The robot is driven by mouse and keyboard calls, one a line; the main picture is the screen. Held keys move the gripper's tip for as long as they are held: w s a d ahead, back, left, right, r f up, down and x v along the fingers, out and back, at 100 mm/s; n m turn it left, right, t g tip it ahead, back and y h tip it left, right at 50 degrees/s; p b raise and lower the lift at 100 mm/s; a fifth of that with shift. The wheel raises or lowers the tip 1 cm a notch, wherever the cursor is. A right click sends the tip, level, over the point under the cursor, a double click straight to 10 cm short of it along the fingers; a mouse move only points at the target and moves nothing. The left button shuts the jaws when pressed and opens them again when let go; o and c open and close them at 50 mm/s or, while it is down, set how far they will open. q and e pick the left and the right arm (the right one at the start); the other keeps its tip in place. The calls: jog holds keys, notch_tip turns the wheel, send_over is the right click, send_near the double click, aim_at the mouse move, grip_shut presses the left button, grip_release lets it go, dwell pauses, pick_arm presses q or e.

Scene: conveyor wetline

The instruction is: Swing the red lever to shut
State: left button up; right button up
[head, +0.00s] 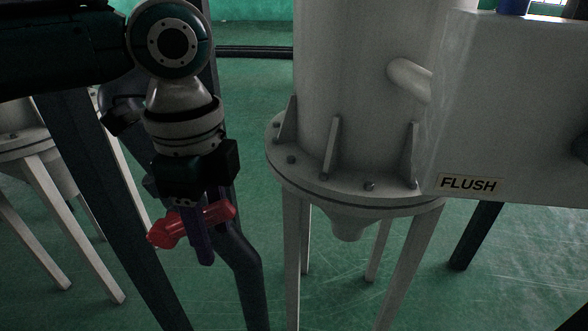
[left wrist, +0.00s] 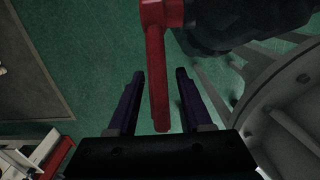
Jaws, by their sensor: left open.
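The red lever (head: 165,231) shows left of centre in the head view, in front of a dark pipe. In the left wrist view its thick hub (left wrist: 160,13) is at the top and its straight handle (left wrist: 157,75) runs down between my fingers. My left gripper (head: 206,258) points down at the lever, its purple fingers crossing it. In the left wrist view the left gripper (left wrist: 159,74) is open, with a visible gap on each side of the handle. My right gripper is not in view.
A large grey tank (head: 350,90) with a bolted flange stands on legs right of my left gripper. A box labelled FLUSH (head: 510,110) is at the right. Dark posts (head: 115,200) stand at the left. Green floor (head: 260,80) lies open behind.

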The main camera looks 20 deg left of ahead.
pick_arm(q)
jog(key=shift+f, duration=0.35)
grip_shut()
dwell(1.2)
